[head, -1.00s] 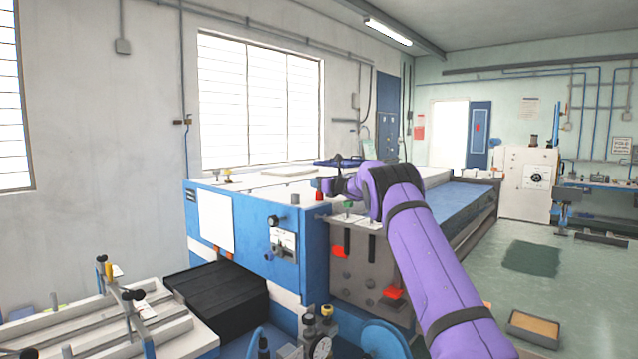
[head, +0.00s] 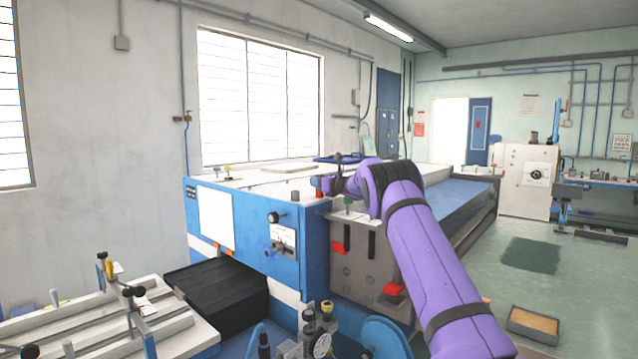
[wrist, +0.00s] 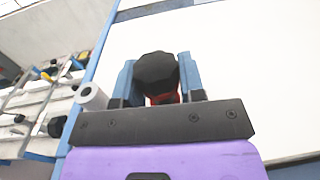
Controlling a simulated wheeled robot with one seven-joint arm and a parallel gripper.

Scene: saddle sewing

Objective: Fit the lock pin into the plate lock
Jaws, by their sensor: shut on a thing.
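My gripper (head: 325,186) is above the near right corner of the blue machine's top. In the wrist view my gripper (wrist: 157,68) has its two blue fingers on either side of a black faceted knob with a red part below it, which looks like the lock pin (wrist: 156,72). It is shut on this piece. A small red patch (head: 319,193) shows by the fingers in the head view. The pin's lower end is hidden, and I cannot tell whether it touches the machine. I cannot make out the plate lock.
A white cylinder (wrist: 91,96) stands left of the fingers, near the machine's blue edge. A black box (head: 217,291) and a slotted bench (head: 80,325) are at lower left. The machine's white top (wrist: 245,70) is largely clear.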

